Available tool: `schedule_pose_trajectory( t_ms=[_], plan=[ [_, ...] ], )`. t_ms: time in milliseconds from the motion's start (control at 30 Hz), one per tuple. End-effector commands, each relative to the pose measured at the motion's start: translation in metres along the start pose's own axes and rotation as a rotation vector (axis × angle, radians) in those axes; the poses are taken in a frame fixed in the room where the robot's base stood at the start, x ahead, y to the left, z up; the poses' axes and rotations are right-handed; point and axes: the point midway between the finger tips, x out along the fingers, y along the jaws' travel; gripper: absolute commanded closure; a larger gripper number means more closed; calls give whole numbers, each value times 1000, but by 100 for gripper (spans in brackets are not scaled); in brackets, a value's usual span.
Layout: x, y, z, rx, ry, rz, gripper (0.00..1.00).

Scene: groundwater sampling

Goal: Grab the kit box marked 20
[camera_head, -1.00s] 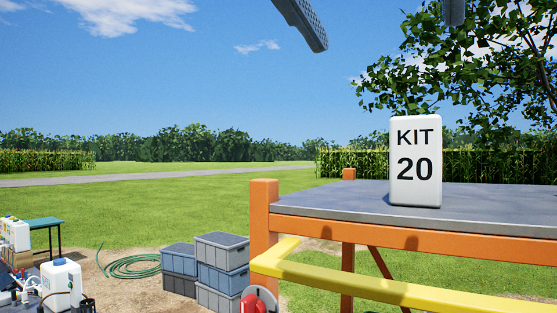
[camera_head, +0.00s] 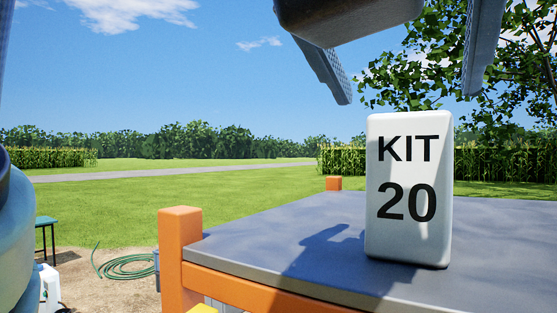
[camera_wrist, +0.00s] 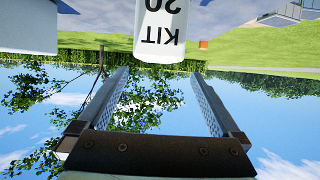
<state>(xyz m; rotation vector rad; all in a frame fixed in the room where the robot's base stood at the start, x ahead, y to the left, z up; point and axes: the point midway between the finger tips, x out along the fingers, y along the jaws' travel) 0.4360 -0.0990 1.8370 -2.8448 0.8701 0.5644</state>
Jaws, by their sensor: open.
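The white kit box marked "KIT 20" (camera_head: 408,235) stands upright on the grey top of an orange-framed table (camera_head: 250,235), near its front edge. My gripper (camera_head: 408,95) is above the box in the head view, with its two fingers spread wide and nothing between them. In the wrist view, which is upside down, the box (camera_wrist: 160,48) shows beyond the open fingertips (camera_wrist: 160,75), roughly centred between them. The box is apart from the fingers. A shadow lies on the table left of the box.
An orange corner post (camera_head: 180,245) rises at the table's left front. The tabletop around the box is clear. A green hose coil (camera_head: 128,266) and a small green table (camera_head: 46,222) are on the ground at left. A tree (camera_head: 420,75) stands behind.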

Motion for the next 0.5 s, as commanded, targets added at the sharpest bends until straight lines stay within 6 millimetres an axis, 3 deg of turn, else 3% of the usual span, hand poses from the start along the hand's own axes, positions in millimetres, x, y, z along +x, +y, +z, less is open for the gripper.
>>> schedule_pose_trajectory(
  t_ms=[100,500],
  plan=[
    [17,0,-2,-1,-1,2,0],
    [52,3,-2,-1,-2,1,0]
  ],
)
